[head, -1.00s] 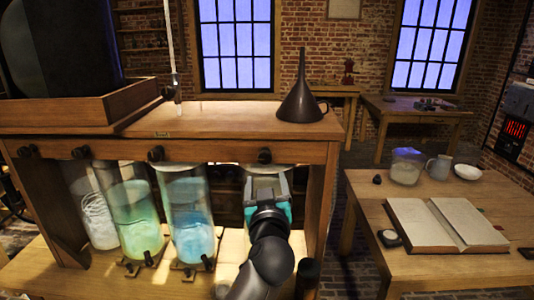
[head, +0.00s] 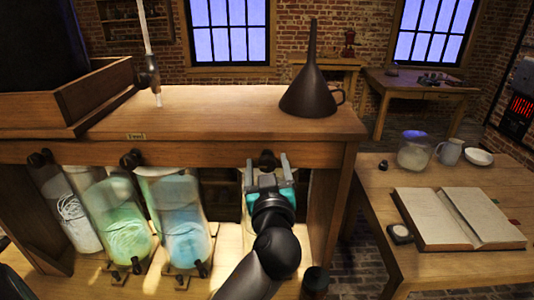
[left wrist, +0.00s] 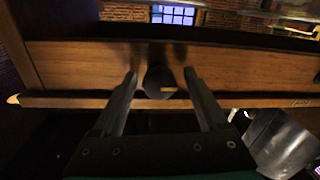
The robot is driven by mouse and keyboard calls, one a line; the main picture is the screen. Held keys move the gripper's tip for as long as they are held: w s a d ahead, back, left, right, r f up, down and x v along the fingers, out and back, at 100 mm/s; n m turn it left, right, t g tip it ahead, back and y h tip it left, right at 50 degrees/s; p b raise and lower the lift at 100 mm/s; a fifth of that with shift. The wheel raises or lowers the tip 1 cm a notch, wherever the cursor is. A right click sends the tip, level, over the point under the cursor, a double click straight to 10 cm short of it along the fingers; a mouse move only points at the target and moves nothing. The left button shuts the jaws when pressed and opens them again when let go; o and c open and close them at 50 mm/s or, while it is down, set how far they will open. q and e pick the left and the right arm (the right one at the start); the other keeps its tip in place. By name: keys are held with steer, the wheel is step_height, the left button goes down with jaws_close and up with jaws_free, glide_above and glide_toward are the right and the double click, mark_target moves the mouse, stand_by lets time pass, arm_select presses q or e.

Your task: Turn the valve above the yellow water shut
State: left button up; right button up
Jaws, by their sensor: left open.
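A dark round valve knob (head: 267,160) sits on the front beam of the wooden stand, above the rightmost jar place. My left gripper (head: 267,158) is open, with one finger on either side of this knob. In the left wrist view the knob (left wrist: 160,82) shows between the two fingertips, with a gap on both sides and a small pale mark on its face. What stands under this knob is mostly hidden behind my gripper, and I cannot make out yellow water. My right gripper is not in view.
A green-water jar (head: 118,215) and a blue-water jar (head: 182,220) stand left of my arm. A dark funnel (head: 310,95) stands on top of the stand. A side table (head: 380,175) holds an open book (head: 460,217).

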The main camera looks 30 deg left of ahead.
arm_select(q)
steer(key=shift+w+a, duration=0.1)
steer(key=shift+w, duration=0.15)
steer(key=shift+s, duration=0.1)
steer(key=shift+c, duration=0.7)
jaws_close()
